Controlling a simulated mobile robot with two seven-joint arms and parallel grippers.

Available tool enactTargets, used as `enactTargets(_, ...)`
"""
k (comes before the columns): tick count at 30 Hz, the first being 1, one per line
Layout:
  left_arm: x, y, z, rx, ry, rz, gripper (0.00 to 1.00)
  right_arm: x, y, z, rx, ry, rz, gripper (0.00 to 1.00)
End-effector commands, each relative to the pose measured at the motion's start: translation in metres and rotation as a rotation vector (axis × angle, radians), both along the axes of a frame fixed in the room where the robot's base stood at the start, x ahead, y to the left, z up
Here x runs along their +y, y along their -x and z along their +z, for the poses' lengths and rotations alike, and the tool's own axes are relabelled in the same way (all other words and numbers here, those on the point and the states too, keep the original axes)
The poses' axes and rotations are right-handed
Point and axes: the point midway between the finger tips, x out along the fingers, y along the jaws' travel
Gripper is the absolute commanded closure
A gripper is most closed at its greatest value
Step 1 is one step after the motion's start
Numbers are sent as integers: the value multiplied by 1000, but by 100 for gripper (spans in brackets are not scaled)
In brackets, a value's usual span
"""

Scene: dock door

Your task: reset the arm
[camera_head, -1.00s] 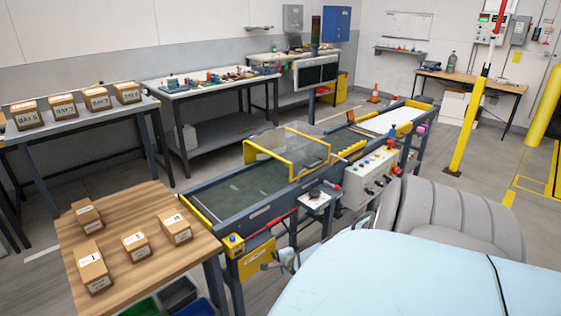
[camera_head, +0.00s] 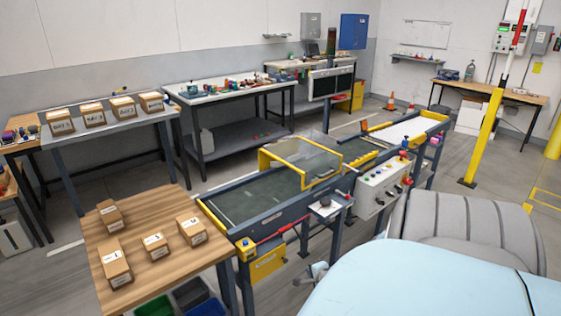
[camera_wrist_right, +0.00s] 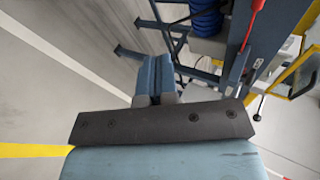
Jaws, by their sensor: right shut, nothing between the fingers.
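My right gripper (camera_head: 312,272) shows in the head view as a small grey shape at the end of my light blue arm. It is just below and in front of the conveyor's near side, apart from it. In the right wrist view, the gripper's two fingers (camera_wrist_right: 155,82) lie together, shut, with nothing between them. Beyond them are floor and dark blue frame legs. My left gripper is not in view.
A conveyor (camera_head: 262,204) with a yellow-framed clear guard (camera_head: 305,156) runs diagonally. A wooden table (camera_head: 163,267) with several labelled boxes stands at left. Bins (camera_head: 189,294) sit low beside it. A yellow post (camera_head: 482,140) stands behind.

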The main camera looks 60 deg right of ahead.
Motion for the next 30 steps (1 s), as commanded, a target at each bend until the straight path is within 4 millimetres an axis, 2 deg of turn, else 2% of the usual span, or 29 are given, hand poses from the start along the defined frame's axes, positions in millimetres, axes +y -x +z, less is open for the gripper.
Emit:
enactTargets(7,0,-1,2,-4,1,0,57,3,0,-1,-4,-6,-3,100)
enactTargets(8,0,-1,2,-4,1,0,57,6,0,-2,-10,-17,-9,100)
enactTargets(11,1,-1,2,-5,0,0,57,34,-3,-10,-65,-98,-63,100)
enactTargets(14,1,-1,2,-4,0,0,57,91,-8,-20,-181,-274,-187,100)
enactTargets(17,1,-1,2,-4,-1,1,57,166,-13,-25,-341,-525,-394,100)
enactTargets(18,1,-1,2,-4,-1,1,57,197,-14,-23,-407,-634,-493,100)
enactTargets(20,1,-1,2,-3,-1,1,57,243,-15,-16,-508,-799,-655,100)
enactTargets(21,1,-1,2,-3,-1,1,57,273,-15,-10,-575,-912,-777,100)
enactTargets(23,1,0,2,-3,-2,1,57,317,-14,5,-676,-1079,-978,100)
enactTargets(24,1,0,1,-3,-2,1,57,345,-12,18,-743,-1190,-1127,100)
enactTargets(26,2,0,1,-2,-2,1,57,384,-9,42,-847,-1347,-1372,100)
enactTargets(27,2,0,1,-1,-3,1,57,406,-6,60,-914,-1442,-1545,100)
enactTargets(30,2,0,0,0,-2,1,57,444,4,103,-1056,-1602,-1937,100)
